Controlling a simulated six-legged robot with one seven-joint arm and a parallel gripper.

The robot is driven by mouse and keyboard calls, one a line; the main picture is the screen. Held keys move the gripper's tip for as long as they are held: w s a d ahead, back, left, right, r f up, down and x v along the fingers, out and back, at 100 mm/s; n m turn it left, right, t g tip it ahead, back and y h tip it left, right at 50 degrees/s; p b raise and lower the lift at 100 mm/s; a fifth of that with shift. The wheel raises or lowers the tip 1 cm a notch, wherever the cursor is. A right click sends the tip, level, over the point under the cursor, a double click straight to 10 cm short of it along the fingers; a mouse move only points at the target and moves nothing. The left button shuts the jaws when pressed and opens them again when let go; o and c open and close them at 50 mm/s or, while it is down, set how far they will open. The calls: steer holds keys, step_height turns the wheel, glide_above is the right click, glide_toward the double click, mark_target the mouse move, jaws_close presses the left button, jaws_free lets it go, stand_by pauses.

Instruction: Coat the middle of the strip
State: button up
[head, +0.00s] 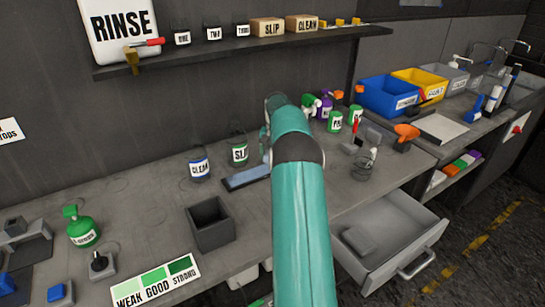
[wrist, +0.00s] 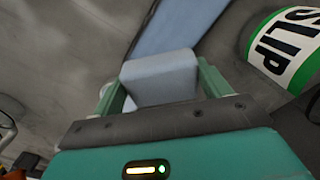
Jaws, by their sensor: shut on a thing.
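The strip (head: 246,177) is a long pale blue piece lying on the bench, partly hidden behind my arm in the head view. It also shows in the wrist view (wrist: 185,22) as a slanting band beyond my gripper. My gripper (wrist: 158,85) is shut on a pale grey-blue block (wrist: 160,72), held between its two green fingers. In the wrist view the block overlaps the near end of the band; I cannot tell if they touch. The jar marked SLIP (head: 239,152) stands beside the strip and shows at the right of the wrist view (wrist: 288,48).
A second labelled jar (head: 199,166) stands left of SLIP. A dark open box (head: 210,224) and a WEAK-GOOD-STRONG card (head: 157,280) are nearer. Green and purple bottles (head: 325,110) stand beyond my arm. An open drawer (head: 405,232) juts out at the right.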

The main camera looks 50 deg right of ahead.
steer(key=shift+s+d+r, duration=0.1)
steer(key=shift+s+d, duration=0.25)
steer(key=shift+d, duration=0.35)
steer(key=shift+a, duration=0.8)
steer(key=shift+w+a, duration=0.45)
steer(key=shift+a, duration=0.6)
steer(key=shift+w+a, duration=0.2)
steer(key=shift+a, duration=0.2)
steer(key=shift+w+a+f, duration=0.1)
steer(key=shift+w+a, duration=0.1)
steer(key=shift+a, duration=0.55)
steer(key=shift+w+a+f, duration=0.1)
steer(key=shift+w+a, duration=0.1)
steer(key=shift+a, duration=0.55)
steer(key=shift+w+a+r, duration=0.1)
steer(key=shift+w+a, duration=0.5)
steer(key=shift+a, duration=1.7)
steer(key=shift+w+a+f, duration=0.1)
steer(key=shift+w+a, duration=0.5)
steer(key=shift+a, duration=1.7)
steer(key=shift+w+a+r, duration=0.1)
steer(key=shift+w+a, duration=0.5)
steer(key=shift+a, duration=1.7)
